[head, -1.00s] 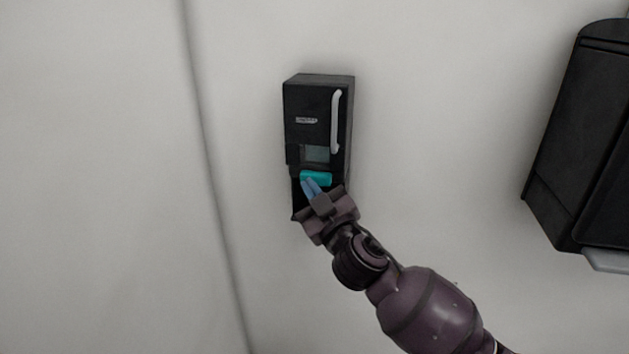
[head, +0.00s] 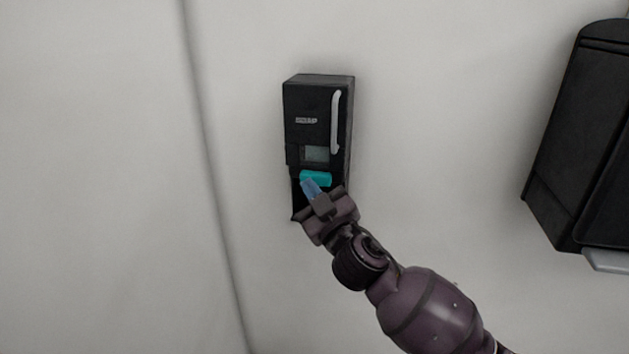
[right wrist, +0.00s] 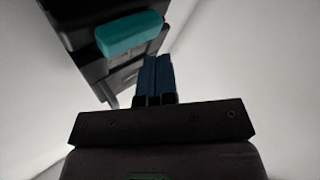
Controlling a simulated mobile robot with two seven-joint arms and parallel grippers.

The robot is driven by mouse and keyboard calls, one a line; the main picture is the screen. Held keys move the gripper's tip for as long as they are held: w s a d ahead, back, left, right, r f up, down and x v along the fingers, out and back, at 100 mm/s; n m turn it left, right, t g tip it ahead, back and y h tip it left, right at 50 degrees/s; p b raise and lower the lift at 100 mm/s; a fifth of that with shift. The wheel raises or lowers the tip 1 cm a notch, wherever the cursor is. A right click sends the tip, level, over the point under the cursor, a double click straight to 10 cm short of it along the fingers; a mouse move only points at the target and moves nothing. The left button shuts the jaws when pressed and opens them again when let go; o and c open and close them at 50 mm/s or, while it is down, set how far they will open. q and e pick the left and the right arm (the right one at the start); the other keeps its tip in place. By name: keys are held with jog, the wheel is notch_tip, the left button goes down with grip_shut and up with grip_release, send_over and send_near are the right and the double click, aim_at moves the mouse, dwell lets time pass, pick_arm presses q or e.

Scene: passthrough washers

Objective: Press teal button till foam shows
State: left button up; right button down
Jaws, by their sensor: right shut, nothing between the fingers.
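A black soap dispenser (head: 312,108) with a pale handle hangs on the wall in the head view. Its teal button (head: 316,178) sits low on its front, under a small grey window. My right gripper (head: 308,186) is shut and empty, its blue fingertips just below the teal button. In the right wrist view the blue fingers (right wrist: 157,75) are together, and the teal button (right wrist: 130,35) is above and left of them. I cannot tell whether the tips touch the button. No foam shows. My left gripper is in neither view.
A larger black dispenser (head: 585,130) with a pale piece at its bottom hangs on the wall at the right. The light wall (head: 100,180) is bare to the left, apart from a vertical seam. Free room lies between the two dispensers.

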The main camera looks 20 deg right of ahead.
jog(key=shift+w+d, duration=0.1)
dwell(0.7)
jog(key=shift+w+d, duration=0.15)
jog(key=shift+w, duration=0.1)
jog(key=shift+w+d, duration=0.5)
jog(key=shift+w, duration=0.2)
dwell(1.4)
jog(key=shift+s+a, duration=0.1)
jog(key=shift+s, duration=0.05)
jog(key=shift+s+a, duration=0.6)
jog(key=shift+s, duration=0.3)
jog(key=s+a, duration=0.1)
jog(key=s, duration=0.1)
jog(key=s+a+p, duration=0.1)
jog(key=s, duration=0.1)
jog(key=shift+a, duration=0.4)
dwell(0.3)
